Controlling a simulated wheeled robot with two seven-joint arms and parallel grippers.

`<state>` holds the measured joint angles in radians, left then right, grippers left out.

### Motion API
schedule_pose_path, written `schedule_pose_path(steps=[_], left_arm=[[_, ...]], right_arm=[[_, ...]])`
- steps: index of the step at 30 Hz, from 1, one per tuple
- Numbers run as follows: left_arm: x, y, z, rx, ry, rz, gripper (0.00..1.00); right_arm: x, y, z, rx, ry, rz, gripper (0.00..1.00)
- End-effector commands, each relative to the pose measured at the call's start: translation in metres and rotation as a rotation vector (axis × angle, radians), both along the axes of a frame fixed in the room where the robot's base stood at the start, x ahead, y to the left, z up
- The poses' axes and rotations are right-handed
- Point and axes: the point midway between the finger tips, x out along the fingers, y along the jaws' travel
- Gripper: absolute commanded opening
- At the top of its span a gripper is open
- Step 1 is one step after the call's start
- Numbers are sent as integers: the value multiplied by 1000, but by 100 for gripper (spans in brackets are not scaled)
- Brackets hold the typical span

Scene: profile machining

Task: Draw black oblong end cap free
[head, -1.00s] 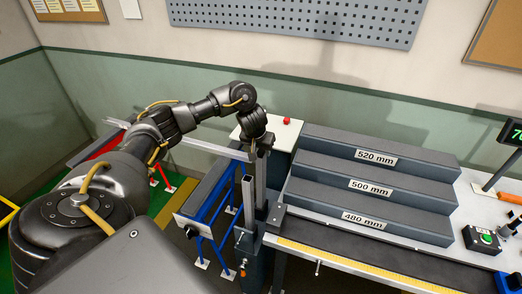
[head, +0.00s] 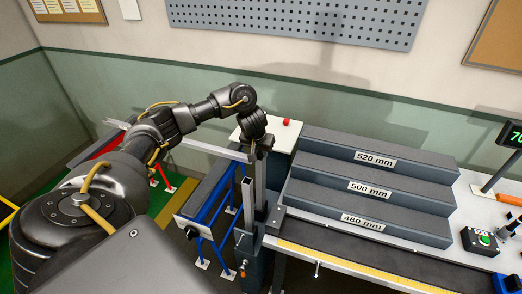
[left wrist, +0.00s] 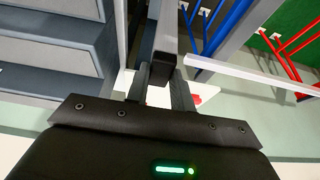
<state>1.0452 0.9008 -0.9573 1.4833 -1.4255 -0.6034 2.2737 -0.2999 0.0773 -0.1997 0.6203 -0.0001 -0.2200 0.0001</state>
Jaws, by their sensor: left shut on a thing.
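The black oblong end cap (left wrist: 163,70) sits between the fingers of my left gripper (left wrist: 160,92) in the left wrist view, at the end of a grey metal profile (left wrist: 166,35). The cap appears to touch the profile end; I cannot tell whether there is a gap. My left gripper is shut on the cap. In the head view the left gripper (head: 259,146) points down at the top of the upright profile (head: 261,180), and the cap is too small and hidden to make out. My right gripper is not in view.
Stepped grey blocks (head: 374,180) marked 520, 500 and 480 mm stand right of the profile. A white surface with a red button (head: 286,122) lies behind the gripper. A blue-framed stand (head: 205,215) is at left. A green-button box (head: 482,241) sits at right.

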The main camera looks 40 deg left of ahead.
Motion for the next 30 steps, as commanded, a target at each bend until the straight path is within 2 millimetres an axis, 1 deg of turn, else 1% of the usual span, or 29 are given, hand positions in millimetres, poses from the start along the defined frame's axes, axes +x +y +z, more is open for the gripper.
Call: schedule_pose_path(steps=[1, 6, 13, 24, 30], left_arm=[[4, 2, 12, 0, -18, 6, 0], [5, 2, 18, 0, -19, 6, 0], [4, 1, 22, 0, -14, 4, 0], [3, 1, 21, 0, -12, 4, 0], [3, 1, 23, 0, -11, 3, 0]], right_arm=[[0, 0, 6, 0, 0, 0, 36], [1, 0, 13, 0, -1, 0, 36], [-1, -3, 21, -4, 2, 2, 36], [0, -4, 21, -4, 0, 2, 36], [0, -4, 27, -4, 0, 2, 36]])
